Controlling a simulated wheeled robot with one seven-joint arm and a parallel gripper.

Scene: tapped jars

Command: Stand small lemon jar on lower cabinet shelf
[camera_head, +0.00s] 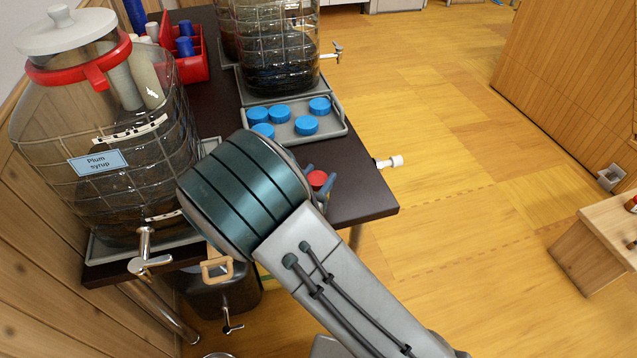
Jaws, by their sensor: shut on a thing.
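My gripper (320,186) is at the right end of the dark table, mostly hidden behind my own wrist. Its bluish fingers show on either side of a small red-topped jar (318,179), and it is shut on this jar. Only the red top shows. Its body and any label are hidden, so I cannot tell whether it is the lemon jar. I cannot tell whether its bottom touches the table. No lower cabinet shelf can be made out. A large wooden panelled side (572,75) stands at the upper right, and may be a cabinet.
The dark table (365,190) holds a big plum syrup jar (60,105) with a tap, another tapped jar (280,50), a grey tray (335,128) of blue lids and a red caddy (192,65). A wooden stand (600,225) is at right. Open floor (450,240) lies between.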

